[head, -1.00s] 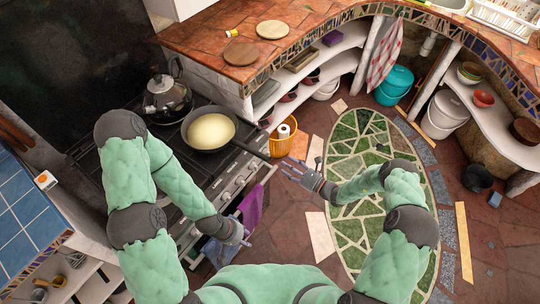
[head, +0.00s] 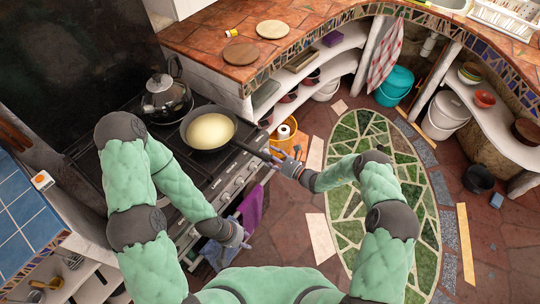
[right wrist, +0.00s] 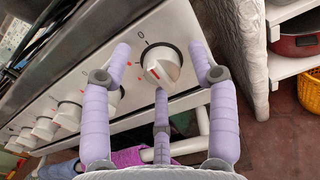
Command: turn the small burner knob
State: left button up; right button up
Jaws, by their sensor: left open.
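In the right wrist view, a white burner knob (right wrist: 161,66) with a red mark sits on the stove's front panel, beside a printed 0. My right gripper (right wrist: 160,54) is open, with its lilac fingers on either side of this knob and a third finger below it; I see no clear contact. In the head view my right gripper (head: 277,158) is by the right end of the stove front, near the pan handle. My left gripper (head: 240,243) is open, low in front of the stove by the towels.
More knobs (right wrist: 69,115) run along the panel to the left. A frying pan (head: 209,129) with pale contents and a kettle (head: 166,97) stand on the stove. A purple towel (head: 251,207) hangs on the front rail. A yellow basket (head: 284,136) is beyond my right gripper.

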jog(key=c, duration=1)
jog(key=shift+n, duration=0.3)
jog(key=n+b, duration=0.2)
jog(key=n, duration=0.7)
jog(key=shift+n+b, duration=0.3)
jog(key=shift+n, duration=0.1)
jog(key=n+b, duration=0.1)
jog(key=n, duration=0.4)
jog(key=shift+a, duration=0.1)
jog(key=n+b, duration=0.1)
jog(key=n, duration=0.2)
jog(key=shift+s+f+n, duration=0.1)
jog(key=shift+f+n, duration=0.05)
jog(key=shift+n, duration=0.15)
jog(key=shift+c, duration=0.2)
jog(key=shift+s+a+n+b, duration=0.1)
jog(key=shift+n+b, duration=0.25)
jog(key=shift+n, duration=0.05)
jog(key=shift+s+f, duration=0.1)
jog(key=shift+f, duration=0.05)
